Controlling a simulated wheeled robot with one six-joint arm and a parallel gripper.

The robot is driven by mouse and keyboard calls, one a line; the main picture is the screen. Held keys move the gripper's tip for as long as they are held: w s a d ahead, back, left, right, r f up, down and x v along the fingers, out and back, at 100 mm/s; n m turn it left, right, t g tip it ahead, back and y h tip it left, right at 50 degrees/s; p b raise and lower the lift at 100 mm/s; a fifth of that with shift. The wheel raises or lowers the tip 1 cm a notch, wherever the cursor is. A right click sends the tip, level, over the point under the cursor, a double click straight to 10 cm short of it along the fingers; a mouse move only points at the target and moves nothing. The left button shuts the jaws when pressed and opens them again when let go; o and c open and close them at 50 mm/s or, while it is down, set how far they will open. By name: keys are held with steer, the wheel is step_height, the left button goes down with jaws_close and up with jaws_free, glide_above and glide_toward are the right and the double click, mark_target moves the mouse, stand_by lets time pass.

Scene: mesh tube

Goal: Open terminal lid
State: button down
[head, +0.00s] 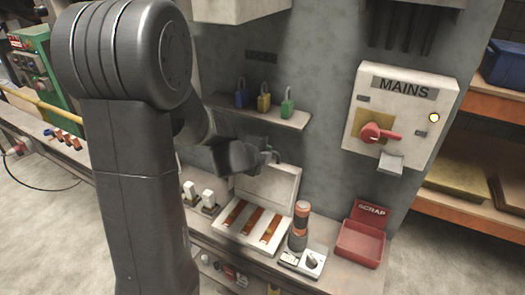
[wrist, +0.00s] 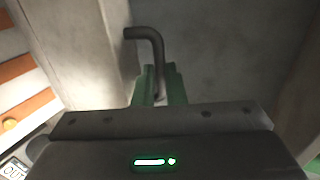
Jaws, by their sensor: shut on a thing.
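The terminal lid (head: 268,187) is a pale panel standing raised, nearly upright, at the back of the terminal box (head: 278,238). Copper-coloured bars (head: 250,220) lie exposed in the box. My gripper (head: 268,157) is at the lid's upper edge in the head view, partly hidden by my own arm. In the wrist view, the green fingers of my gripper (wrist: 157,88) are shut on a dark bent handle (wrist: 152,38). The pale lid (wrist: 85,50) shows just left of the fingers, with the copper bars (wrist: 15,68) beyond it.
A shelf (head: 265,113) with blue, yellow and green padlocks is above the lid. A stacked black and orange cylinder (head: 299,225) stands right of the box. A red scrap bin (head: 361,240) and the mains switch panel (head: 400,115) are farther right.

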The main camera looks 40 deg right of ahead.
steer(key=shift+w+d+r, duration=0.25)
steer(key=shift+d+r, duration=0.3)
steer(key=shift+r, duration=0.25)
steer(key=c, duration=1.8)
jaws_free()
steer(key=o, duration=0.3)
steer(key=shift+d+f, duration=0.1)
steer(key=shift+d, duration=0.15)
steer(key=shift+w+d+f, duration=0.1)
steer(key=shift+d+f, duration=0.05)
steer(key=shift+f, duration=0.1)
steer(key=p+v, duration=0.2)
steer(key=v, duration=1.2)
steer(key=shift+f+p, duration=0.3)
steer(key=shift+p, duration=0.05)
